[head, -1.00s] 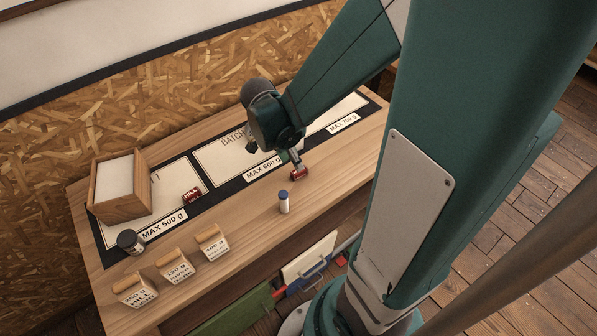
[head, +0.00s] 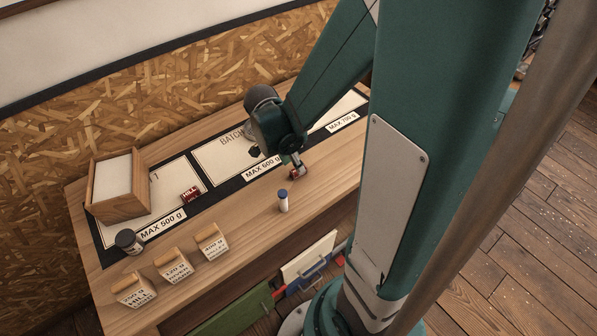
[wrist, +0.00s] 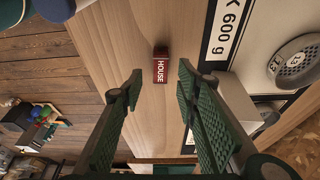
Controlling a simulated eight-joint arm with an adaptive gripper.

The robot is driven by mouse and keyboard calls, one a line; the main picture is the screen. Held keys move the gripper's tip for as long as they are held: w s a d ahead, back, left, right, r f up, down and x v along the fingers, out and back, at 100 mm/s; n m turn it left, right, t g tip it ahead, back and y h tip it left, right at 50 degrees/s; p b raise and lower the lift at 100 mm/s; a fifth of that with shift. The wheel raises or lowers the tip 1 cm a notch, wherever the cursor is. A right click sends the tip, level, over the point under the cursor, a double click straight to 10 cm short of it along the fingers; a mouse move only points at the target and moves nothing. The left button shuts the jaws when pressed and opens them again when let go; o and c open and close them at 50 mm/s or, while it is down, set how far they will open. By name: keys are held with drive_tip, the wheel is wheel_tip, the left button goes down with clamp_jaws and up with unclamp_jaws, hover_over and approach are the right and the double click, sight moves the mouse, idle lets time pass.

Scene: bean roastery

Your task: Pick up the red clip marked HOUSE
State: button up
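The red clip marked HOUSE (wrist: 161,68) lies on the wooden bench top, its label facing the wrist camera. My gripper (wrist: 159,76) is open, with one finger on each side of the clip in the wrist view and a gap to it on both sides. I cannot tell whether the fingertips reach down to its height. In the head view my gripper (head: 298,169) points down at the clip (head: 293,175), which is partly hidden behind it. Another red clip, marked HILL (head: 190,193), lies on the left mat.
A white blue-capped bottle (head: 283,203) stands on the bench, just in front of the HOUSE clip. Several small tagged blocks (head: 173,267), a dark-lidded jar (head: 128,241) and a wooden box (head: 118,187) are at the left.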

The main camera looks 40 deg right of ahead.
drive_tip(key=shift+b+x, duration=0.45)
drive_tip(key=shift+x, duration=1.9)
drive_tip(key=shift+a, duration=0.1)
drive_tip(key=shift+c, duration=0.4)
drive_tip(key=c, duration=0.7)
